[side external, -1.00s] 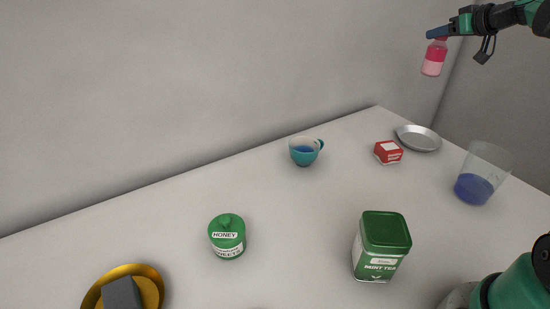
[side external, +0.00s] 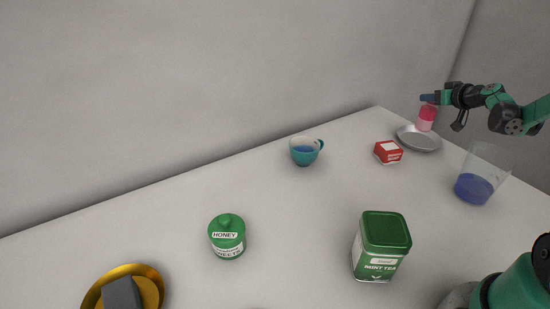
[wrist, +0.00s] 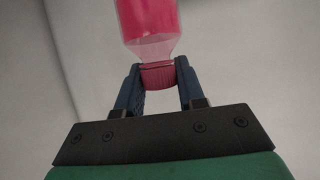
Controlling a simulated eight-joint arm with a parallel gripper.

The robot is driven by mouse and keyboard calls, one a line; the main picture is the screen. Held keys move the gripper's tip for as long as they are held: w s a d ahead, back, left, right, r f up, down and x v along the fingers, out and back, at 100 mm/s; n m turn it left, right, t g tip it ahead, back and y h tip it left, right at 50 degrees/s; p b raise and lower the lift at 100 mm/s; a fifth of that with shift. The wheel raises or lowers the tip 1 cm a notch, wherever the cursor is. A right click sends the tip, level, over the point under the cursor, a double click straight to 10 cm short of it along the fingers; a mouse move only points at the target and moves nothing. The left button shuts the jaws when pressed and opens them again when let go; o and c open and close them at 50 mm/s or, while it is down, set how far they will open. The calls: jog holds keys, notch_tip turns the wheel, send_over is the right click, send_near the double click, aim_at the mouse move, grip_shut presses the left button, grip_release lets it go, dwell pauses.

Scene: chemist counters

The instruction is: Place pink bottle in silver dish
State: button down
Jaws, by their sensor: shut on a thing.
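The pink bottle (side external: 426,119) is upright at the far right of the counter, at the silver dish (side external: 418,143). Its lower end overlaps the dish's back part in the side view; I cannot tell whether it touches the dish. In the wrist view the blue fingers of my gripper (wrist: 159,82) clasp the ribbed cap of the pink bottle (wrist: 148,22). The dish does not show clearly in the wrist view.
A small red box (side external: 388,152) stands just left of the dish. A clear beaker with blue liquid (side external: 475,188) stands in front.

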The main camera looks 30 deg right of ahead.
aim_at(435, 111)
jog(key=shift+f, duration=1.85)
jog(key=shift+f, duration=0.15)
jog(key=c, duration=0.5)
grip_release()
jog(key=shift+c, duration=0.2)
